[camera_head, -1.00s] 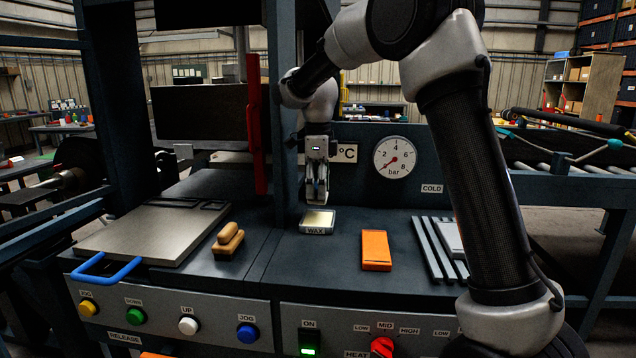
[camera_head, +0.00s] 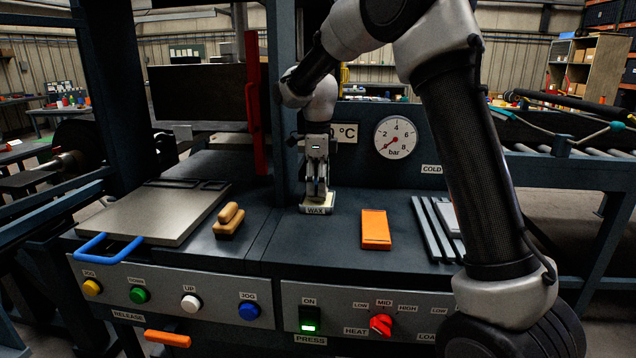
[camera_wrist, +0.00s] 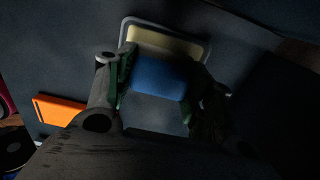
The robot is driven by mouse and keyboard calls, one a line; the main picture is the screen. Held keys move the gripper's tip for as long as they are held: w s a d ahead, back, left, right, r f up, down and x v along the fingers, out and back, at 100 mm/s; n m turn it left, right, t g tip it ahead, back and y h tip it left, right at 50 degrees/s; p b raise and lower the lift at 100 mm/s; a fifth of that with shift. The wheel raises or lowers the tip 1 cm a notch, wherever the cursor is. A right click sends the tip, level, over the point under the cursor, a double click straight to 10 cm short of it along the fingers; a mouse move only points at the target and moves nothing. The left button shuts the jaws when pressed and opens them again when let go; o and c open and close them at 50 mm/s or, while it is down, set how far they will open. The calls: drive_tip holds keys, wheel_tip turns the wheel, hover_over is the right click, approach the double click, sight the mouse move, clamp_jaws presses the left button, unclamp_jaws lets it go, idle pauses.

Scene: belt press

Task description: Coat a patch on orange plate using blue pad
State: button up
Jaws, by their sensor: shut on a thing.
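My gripper (camera_wrist: 158,92) is shut on the blue pad (camera_wrist: 160,76), which shows between the fingers in the wrist view. In the head view my gripper (camera_head: 317,192) is low over the wax tray (camera_head: 316,210), a shallow tray with a pale yellow fill. The tray also shows in the wrist view (camera_wrist: 166,40), just past the pad. I cannot tell whether the pad touches the wax. The orange plate (camera_head: 376,230) lies flat on the bench to the right of the tray. It also shows at the left in the wrist view (camera_wrist: 60,110).
A wooden-handled brush (camera_head: 229,220) stands left of the wax tray. A grey platen with a blue handle (camera_head: 150,212) lies further left. A slatted rack (camera_head: 434,228) is right of the orange plate. Buttons and a red knob (camera_head: 381,324) line the front panel.

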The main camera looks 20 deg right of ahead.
drive_tip(key=shift+f, duration=0.6)
idle(1.5)
drive_tip(key=shift+r, duration=0.1)
drive_tip(key=shift+r, duration=3.45)
